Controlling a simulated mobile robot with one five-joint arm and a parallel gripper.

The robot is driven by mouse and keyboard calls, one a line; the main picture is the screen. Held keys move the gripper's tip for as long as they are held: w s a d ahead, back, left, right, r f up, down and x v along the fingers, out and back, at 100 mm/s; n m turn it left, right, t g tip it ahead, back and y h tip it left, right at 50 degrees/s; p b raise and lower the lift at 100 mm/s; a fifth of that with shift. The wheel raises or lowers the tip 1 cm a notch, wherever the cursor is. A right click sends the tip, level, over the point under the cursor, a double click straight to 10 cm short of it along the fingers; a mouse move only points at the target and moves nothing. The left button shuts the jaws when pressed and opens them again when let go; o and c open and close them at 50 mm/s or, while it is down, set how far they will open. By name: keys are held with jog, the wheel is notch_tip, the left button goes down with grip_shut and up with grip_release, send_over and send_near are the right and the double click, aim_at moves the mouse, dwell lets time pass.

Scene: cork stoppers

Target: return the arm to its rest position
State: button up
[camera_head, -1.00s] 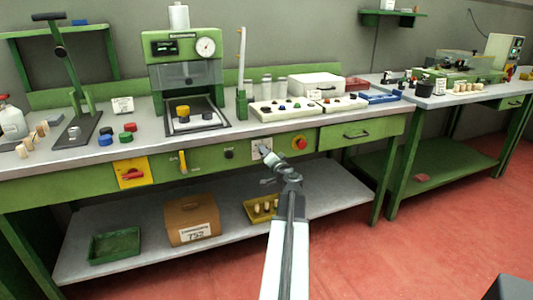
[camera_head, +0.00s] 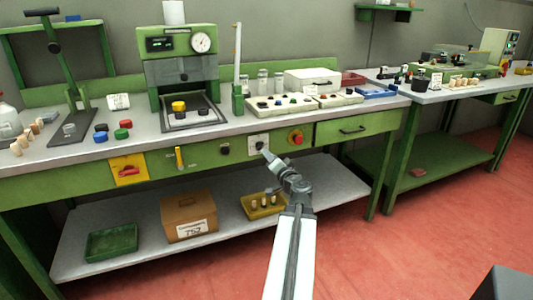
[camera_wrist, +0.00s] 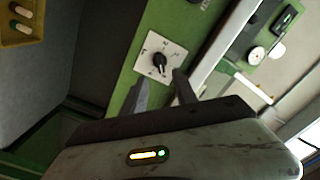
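My arm reaches up from the bottom of the head view, bent at the wrist. My gripper (camera_head: 265,152) points up and left at the green bench front, close to a white plate with a black rotary knob (camera_head: 259,144). In the wrist view, the two dark fingers (camera_wrist: 160,88) stand apart with nothing between them. The black knob (camera_wrist: 159,61) on its white plate shows just beyond the fingertips, uncovered. A gap to the knob seems to remain, but its depth is hard to tell.
The green workbench (camera_head: 222,172) spans the view. Beside the knob are a red button (camera_head: 297,137) and a yellow-handled lever (camera_head: 179,157). The lower shelf holds a cardboard box (camera_head: 189,216), a yellow tray (camera_head: 263,206) and a green tray (camera_head: 111,243). Red floor lies open at right.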

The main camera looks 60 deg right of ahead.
dwell(0.4)
jog(key=w+a+f+n+g+y, duration=0.1)
jog(key=w+a+f+n+y, duration=0.25)
jog(key=w+a, duration=0.5)
jog(key=w+a+f+n+y, duration=0.35)
jog(key=w+a+y, duration=0.2)
jog(key=a, duration=0.65)
jog(key=w+a+f+n+g+y, duration=0.1)
jog(key=w+a+f+n+y, duration=0.25)
jog(key=w+a, duration=0.6)
jog(key=a+f+n+g+y, duration=0.2)
jog(key=a+f+g, duration=0.3)
jog(key=a, duration=0.9)
jog(key=s+a+f+n+g+h, duration=0.2)
jog(key=s+a+f+g, duration=0.2)
jog(key=a, duration=0.6)
jog(key=s+a+f+n+g+h, duration=0.25)
jog(key=s+a+f, duration=0.2)
jog(key=a, duration=0.65)
notch_tip(320, 180, up, 34)
jog(key=p, duration=3.4)
jog(key=shift+s+r+g+y, duration=0.25)
jog(key=shift+g+y, duration=0.15)
jog(key=shift+g, duration=0.05)
jog(key=shift+d, duration=0.1)
